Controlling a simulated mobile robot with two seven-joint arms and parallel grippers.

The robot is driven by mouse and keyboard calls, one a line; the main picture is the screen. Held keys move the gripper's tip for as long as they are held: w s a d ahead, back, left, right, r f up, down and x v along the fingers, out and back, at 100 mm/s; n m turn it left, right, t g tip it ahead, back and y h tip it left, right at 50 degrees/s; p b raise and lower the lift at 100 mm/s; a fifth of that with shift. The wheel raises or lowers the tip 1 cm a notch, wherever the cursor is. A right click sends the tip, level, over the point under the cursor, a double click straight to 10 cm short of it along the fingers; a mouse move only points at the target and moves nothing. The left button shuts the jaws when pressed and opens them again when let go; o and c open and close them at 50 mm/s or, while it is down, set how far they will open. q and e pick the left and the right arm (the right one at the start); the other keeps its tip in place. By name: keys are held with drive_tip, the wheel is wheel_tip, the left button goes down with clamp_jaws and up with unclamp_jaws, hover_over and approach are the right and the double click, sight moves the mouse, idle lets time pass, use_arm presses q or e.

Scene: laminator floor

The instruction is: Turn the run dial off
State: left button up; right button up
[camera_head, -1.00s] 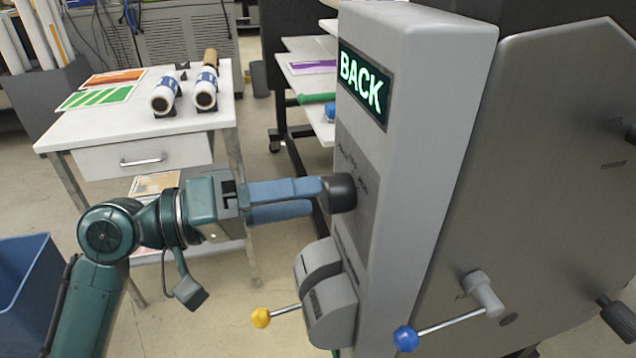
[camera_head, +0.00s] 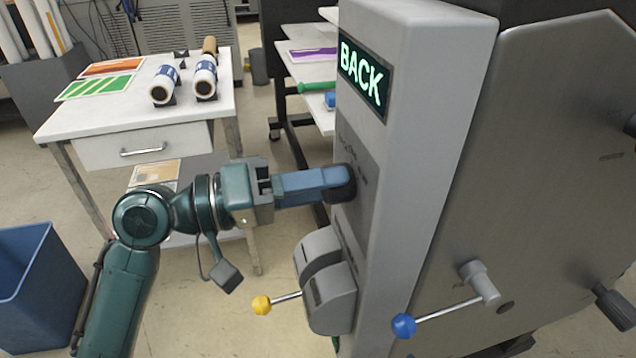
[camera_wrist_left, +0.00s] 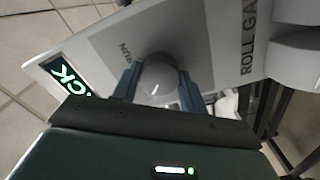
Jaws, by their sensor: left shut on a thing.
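The run dial (camera_head: 345,184) is a dark round knob on the grey front panel of the machine. My left gripper (camera_head: 338,186) reaches it from the left and is shut on it. In the left wrist view, the dial (camera_wrist_left: 157,78) sits between the two blue fingers (camera_wrist_left: 158,88), with a pale pointer line on its face and the word RUN beside it. The fingers hide part of the dial in the head view. My right gripper is in neither view.
A lit BACK sign (camera_head: 362,80) is above the dial. Below are a grey housing with a yellow-knobbed lever (camera_head: 262,305) and a blue-knobbed lever (camera_head: 404,325). A white table (camera_head: 130,115) with rolls stands behind my arm. A blue bin (camera_head: 35,285) is at lower left.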

use_arm(q)
drive_tip(key=shift+c, duration=1.1)
drive_tip(key=shift+f, duration=0.1)
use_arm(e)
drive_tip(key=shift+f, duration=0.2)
use_arm(q)
drive_tip(key=m+b, duration=0.8)
drive_tip(key=shift+m, duration=0.4)
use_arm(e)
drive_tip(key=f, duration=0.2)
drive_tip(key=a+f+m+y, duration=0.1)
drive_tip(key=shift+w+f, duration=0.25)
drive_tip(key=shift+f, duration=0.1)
use_arm(q)
drive_tip(key=o, duration=1)
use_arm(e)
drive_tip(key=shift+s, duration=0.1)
